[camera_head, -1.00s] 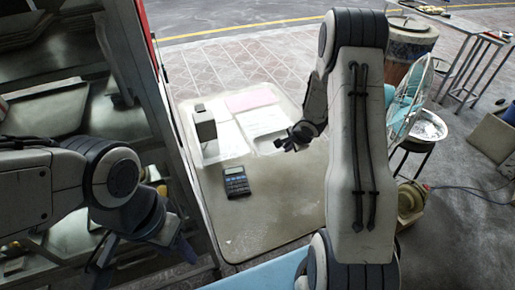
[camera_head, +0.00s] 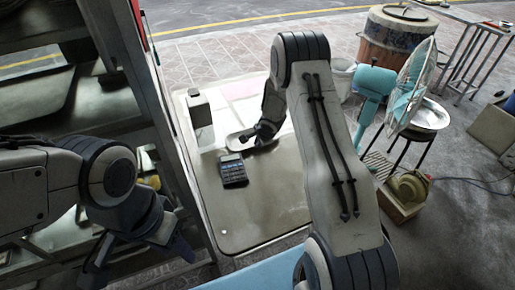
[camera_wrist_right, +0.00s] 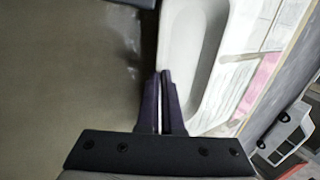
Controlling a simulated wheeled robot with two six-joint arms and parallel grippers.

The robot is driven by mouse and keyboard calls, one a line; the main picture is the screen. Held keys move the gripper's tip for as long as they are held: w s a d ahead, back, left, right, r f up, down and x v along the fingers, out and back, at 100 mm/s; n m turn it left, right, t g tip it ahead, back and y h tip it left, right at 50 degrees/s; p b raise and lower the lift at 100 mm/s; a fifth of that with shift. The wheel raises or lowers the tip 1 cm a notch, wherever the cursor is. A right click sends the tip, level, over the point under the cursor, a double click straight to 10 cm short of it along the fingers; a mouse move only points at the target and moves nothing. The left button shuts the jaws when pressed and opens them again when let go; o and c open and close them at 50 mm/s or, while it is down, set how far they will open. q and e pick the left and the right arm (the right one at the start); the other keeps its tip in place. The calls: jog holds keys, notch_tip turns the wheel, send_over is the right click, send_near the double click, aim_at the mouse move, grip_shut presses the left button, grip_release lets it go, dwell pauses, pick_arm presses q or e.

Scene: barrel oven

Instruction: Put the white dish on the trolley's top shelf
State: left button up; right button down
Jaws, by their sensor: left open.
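The white dish (camera_head: 233,141) is a shallow oblong dish over the beige table, partly hidden by my right gripper (camera_head: 258,138). In the right wrist view the dish (camera_wrist_right: 207,60) has its near wall between the two almost closed fingers (camera_wrist_right: 160,104). I cannot tell whether the dish touches the table. My left gripper (camera_head: 150,258) is open and empty at the lower left, in front of the shelving. A tall dark shelving unit (camera_head: 165,120) fills the left side, with several shelves and trays; I cannot tell whether it is the trolley.
On the beige table (camera_head: 265,205) are a calculator (camera_head: 233,171), a grey box (camera_head: 200,108) and papers. A blue fan (camera_head: 410,85), a metal bowl (camera_head: 430,115) and a barrel (camera_head: 392,40) stand to the right. The table's front part is clear.

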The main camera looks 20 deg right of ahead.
jog(key=shift+f, duration=0.1)
jog(key=shift+f, duration=0.1)
jog(key=c, duration=1.4)
grip_release()
jog(key=shift+o, duration=0.2)
